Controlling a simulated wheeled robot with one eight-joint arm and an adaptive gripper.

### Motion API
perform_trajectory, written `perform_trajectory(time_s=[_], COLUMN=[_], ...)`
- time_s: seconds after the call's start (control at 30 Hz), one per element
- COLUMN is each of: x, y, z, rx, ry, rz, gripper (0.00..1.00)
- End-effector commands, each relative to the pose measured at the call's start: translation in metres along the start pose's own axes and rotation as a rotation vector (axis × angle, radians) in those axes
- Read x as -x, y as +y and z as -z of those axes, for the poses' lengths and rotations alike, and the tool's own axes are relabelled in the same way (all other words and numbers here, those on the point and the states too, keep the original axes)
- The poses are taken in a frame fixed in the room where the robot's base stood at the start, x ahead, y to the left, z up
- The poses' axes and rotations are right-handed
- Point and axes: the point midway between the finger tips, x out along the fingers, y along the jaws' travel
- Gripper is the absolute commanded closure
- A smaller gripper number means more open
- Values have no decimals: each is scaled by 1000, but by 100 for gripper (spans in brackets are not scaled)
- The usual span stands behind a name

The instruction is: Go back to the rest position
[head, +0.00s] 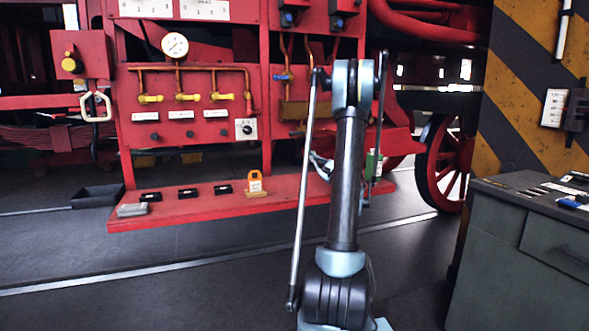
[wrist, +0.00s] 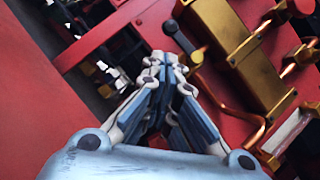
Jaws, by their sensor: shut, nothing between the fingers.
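My gripper (wrist: 160,62) shows in the wrist view with its blue-grey fingers together at the tips and nothing between them. It is in front of red machinery with a brass block (wrist: 228,35) and copper pipes to its right. How close it is to them I cannot tell. In the head view my arm stands upright right of the middle and hides most of my gripper.
The red panel (head: 195,110) carries a gauge (head: 175,45) and yellow-handled valves. A grey cabinet (head: 490,250) stands right, beside a striped pillar (head: 520,85). Floor is clear at front left.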

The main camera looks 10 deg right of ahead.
Motion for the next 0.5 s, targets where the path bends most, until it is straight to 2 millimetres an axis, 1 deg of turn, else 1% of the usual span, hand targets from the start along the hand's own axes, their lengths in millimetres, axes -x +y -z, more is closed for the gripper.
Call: perform_trajectory(time_s=[0.17,0.33,0.5], x=[-10,-16,-11], y=[25,65,104], z=[-26,-60,-92], rx=[68,177,288], ry=[16,34,45], rz=[-103,-266,-430], gripper=[100,100,100])
